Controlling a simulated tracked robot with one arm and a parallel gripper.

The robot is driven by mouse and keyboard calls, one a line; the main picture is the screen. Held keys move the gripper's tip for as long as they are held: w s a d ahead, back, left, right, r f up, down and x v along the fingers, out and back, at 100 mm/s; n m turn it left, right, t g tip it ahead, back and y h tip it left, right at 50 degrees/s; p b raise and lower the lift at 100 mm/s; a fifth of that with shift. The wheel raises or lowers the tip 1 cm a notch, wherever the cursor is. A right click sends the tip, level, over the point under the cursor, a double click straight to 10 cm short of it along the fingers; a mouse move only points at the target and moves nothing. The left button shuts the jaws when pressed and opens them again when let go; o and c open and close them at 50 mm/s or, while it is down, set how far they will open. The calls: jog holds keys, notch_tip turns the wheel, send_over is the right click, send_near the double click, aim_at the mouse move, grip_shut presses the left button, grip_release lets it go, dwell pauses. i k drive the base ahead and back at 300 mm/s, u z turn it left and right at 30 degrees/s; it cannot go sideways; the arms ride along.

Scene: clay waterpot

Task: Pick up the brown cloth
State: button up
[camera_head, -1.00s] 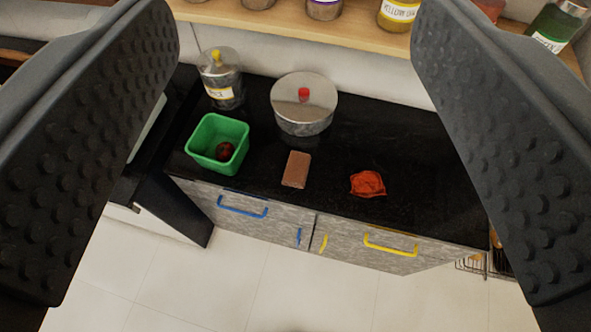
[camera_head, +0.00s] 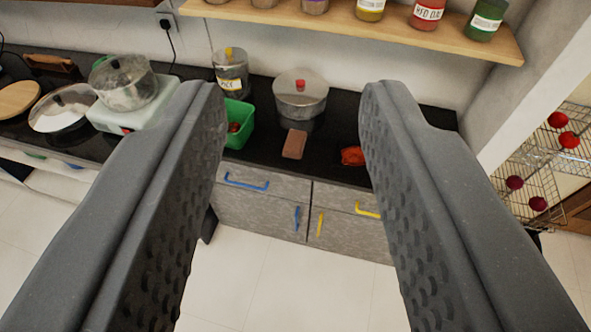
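A brown, flat rectangular piece (camera_head: 294,144) lies on the black counter, near its front edge. It may be a folded cloth or a sponge; I cannot tell. To its right lies a crumpled orange-red cloth (camera_head: 352,156), partly hidden by my right finger. My gripper (camera_head: 295,90) is open and empty. Its two fingers frame the brown piece, which lies farther off on the counter, clear of both.
A steel pot (camera_head: 300,97) stands behind the brown piece. A green bin (camera_head: 239,123) and a labelled jar (camera_head: 231,72) stand left. A wooden shelf (camera_head: 400,28) with jars hangs above. Drawers with blue and yellow handles are below the counter. A wire rack (camera_head: 540,165) stands right.

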aim_at(294, 147)
jog(key=u, duration=0.15)
jog(key=k, duration=0.25)
jog(key=z, duration=0.75)
jog(key=i, duration=2.1)
jog(key=u, duration=0.85)
